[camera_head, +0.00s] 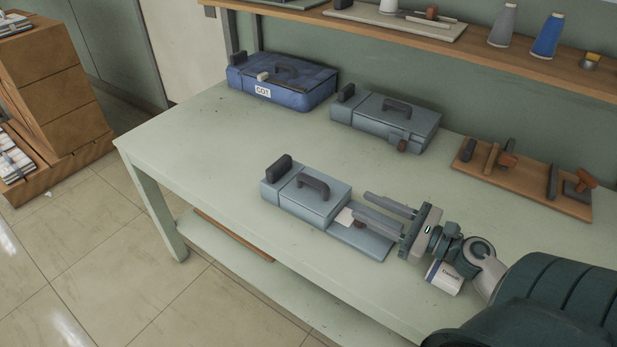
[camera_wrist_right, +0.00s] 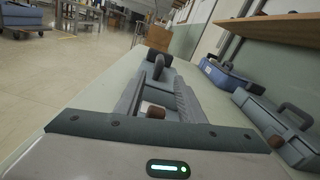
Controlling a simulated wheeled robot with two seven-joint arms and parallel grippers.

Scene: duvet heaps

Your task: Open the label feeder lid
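A grey-blue lidded box (camera_head: 308,195), which looks like the label feeder, sits near the table's front edge. Its lid is down, with a dark arched handle (camera_head: 314,184) on top and a dark block at its left end. A flat plate (camera_head: 372,243) extends from its right end, with a white piece (camera_head: 345,216) and a brown knob (camera_head: 359,224). My right gripper (camera_head: 361,205) is open and empty, its fingers apart above the plate and pointing at the box. In the right wrist view the brown knob (camera_wrist_right: 153,111) shows between the fingers. My left gripper is not in view.
A blue case (camera_head: 283,82) and another grey-blue box (camera_head: 385,118) stand along the table's back. A wooden board with tools (camera_head: 525,183) lies at the right. A small white carton (camera_head: 443,277) is beneath my right wrist. The table's left part is clear.

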